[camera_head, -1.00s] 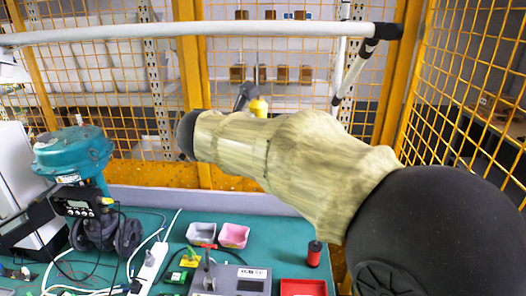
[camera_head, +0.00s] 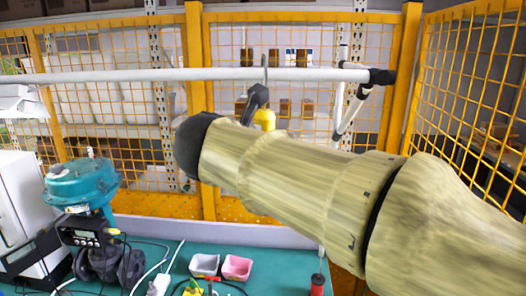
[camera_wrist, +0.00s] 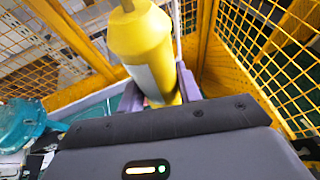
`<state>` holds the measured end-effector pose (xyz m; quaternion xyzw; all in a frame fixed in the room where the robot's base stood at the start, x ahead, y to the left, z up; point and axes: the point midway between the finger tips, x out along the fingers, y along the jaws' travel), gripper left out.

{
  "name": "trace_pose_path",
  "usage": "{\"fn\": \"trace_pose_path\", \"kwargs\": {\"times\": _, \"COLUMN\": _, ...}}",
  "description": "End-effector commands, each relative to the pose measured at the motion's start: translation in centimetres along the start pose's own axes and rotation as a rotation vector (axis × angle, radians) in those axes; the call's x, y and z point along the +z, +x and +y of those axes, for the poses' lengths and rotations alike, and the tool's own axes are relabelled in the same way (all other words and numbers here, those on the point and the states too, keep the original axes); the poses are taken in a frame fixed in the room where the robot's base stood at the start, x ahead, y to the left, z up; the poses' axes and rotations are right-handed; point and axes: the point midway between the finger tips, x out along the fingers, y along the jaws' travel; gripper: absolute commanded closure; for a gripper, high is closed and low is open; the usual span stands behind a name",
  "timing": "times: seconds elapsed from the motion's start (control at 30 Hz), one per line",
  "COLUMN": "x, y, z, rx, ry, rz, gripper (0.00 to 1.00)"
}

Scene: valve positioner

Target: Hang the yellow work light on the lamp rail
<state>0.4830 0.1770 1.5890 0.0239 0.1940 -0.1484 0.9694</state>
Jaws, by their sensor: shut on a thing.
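The yellow work light (camera_head: 264,119) shows just above my forearm in the head view, partly hidden by it. In the wrist view the yellow work light (camera_wrist: 143,45) fills the upper middle, between the two fingers of my gripper (camera_wrist: 160,90), which is shut on its body. Part of my gripper (camera_head: 257,97) shows dark beside the light in the head view. A thin grey hook (camera_head: 265,66) stands above the light at the white lamp rail (camera_head: 150,76) and crosses it in the picture. I cannot tell whether the hook rests on the rail.
A yellow mesh fence (camera_head: 470,90) stands behind and to the right. A teal valve actuator (camera_head: 82,184) is on the green bench at left. A grey bin (camera_head: 204,265), a pink bin (camera_head: 237,267) and a red cylinder (camera_head: 317,284) are on the bench below my arm.

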Motion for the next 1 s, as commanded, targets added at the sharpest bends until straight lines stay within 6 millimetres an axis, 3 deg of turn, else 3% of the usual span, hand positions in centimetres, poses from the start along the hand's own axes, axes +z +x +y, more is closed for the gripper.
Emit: {"fn": "trace_pose_path", "kwargs": {"times": 1.0, "x": 2.5, "y": 5.6, "z": 1.8, "rx": 0.001, "ry": 0.0, "rz": -0.001, "gripper": 0.95}}
